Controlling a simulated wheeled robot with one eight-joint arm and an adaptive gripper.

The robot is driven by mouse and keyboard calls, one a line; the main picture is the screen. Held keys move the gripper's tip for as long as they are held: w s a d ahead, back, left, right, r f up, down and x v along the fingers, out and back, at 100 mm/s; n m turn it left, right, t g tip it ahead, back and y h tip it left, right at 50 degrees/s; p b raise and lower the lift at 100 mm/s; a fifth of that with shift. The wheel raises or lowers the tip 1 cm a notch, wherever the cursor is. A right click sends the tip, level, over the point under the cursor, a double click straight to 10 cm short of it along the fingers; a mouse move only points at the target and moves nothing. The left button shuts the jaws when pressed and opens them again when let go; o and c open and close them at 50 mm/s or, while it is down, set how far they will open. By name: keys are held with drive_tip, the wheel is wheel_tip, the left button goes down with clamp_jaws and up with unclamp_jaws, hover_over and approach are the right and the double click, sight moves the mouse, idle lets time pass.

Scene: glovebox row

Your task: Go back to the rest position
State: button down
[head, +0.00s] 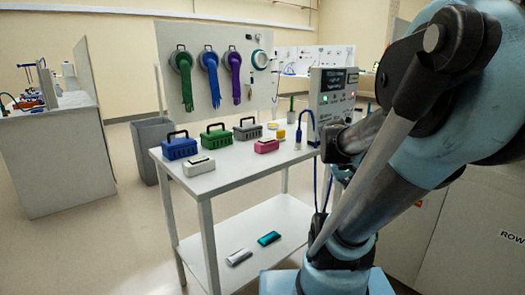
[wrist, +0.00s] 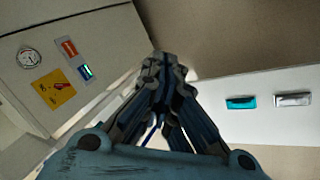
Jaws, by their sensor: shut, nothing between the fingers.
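My gripper (wrist: 160,80) shows in the wrist view with its fingers together and nothing between them. It hangs in open space between a white cabinet and the lower shelf of the table, and touches nothing that I can see. In the head view my arm fills the right side, and the gripper's fingertips cannot be made out there.
A white two-level table (head: 222,178) carries blue, green and grey baskets and small boxes. Its lower shelf (head: 215,262) holds a teal item (head: 269,238) and a silver item (head: 238,257). A grey bin (head: 153,150) stands behind. Floor at left is clear.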

drive_tip(key=s+a+f+y, duration=0.2)
drive_tip(key=s+a, duration=0.1)
drive_tip(key=a, duration=0.2)
drive_tip(key=s+a+f+y, duration=0.2)
drive_tip(key=s+a, duration=0.2)
drive_tip(key=a, duration=0.2)
drive_tip(key=shift+s+a+f+y, duration=0.2)
drive_tip(key=shift+a+f+y, duration=0.05)
drive_tip(key=shift+y, duration=0.15)
drive_tip(key=shift+w+f, duration=0.2)
drive_tip(key=shift+w, duration=0.25)
